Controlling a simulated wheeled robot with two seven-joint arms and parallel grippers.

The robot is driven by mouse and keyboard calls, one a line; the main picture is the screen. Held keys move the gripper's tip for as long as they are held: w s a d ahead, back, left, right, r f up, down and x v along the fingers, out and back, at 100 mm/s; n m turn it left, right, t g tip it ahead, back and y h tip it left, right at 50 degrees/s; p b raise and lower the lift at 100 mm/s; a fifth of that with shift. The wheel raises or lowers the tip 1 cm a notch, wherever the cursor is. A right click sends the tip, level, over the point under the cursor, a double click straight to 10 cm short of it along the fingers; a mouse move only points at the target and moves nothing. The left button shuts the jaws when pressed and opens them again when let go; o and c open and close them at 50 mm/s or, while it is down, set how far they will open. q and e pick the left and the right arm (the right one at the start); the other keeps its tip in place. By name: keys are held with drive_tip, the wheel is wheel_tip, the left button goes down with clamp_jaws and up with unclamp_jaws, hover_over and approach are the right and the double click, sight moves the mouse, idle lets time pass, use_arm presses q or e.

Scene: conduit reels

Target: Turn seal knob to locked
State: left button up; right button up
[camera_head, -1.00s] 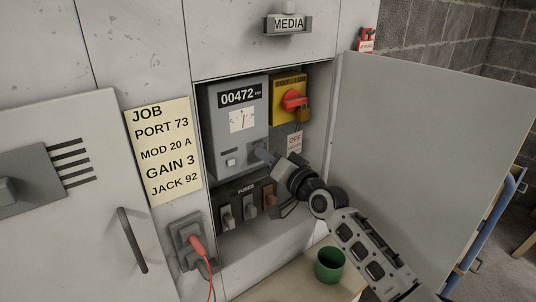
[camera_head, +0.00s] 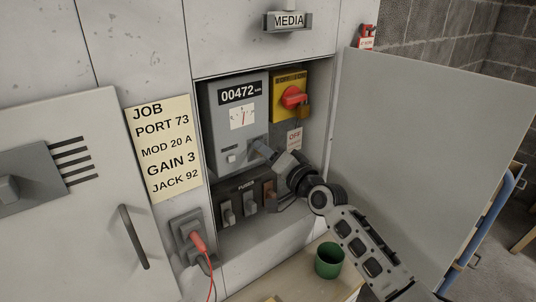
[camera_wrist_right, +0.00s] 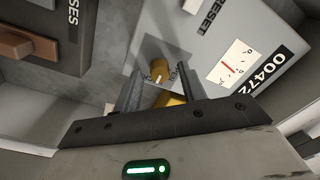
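The seal knob (camera_wrist_right: 158,72) is a small brass knob with a pale mark on its face, on the grey meter box (camera_head: 238,112); it shows in the right wrist view between my right gripper's fingers. Small labels beside it are partly hidden and too small to read. My right gripper (camera_wrist_right: 161,86) is open, one finger on each side of the knob, with gaps visible. In the head view my right gripper (camera_head: 263,150) is at the lower right of the meter box and hides the knob. My left gripper is not in view.
A yellow switch plate with a red rotary handle (camera_head: 293,97) and a padlock is right of the meter. Fuses (camera_head: 239,208) are below. The open cabinet door (camera_head: 430,150) bounds the right side. A green cup (camera_head: 329,262) stands below; a red plug (camera_head: 199,242) is lower left.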

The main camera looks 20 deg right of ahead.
drive_tip(key=b+v, duration=0.1)
drive_tip(key=v, duration=1.5)
drive_tip(key=shift+b, duration=0.3)
drive_tip(key=shift+f, duration=0.1)
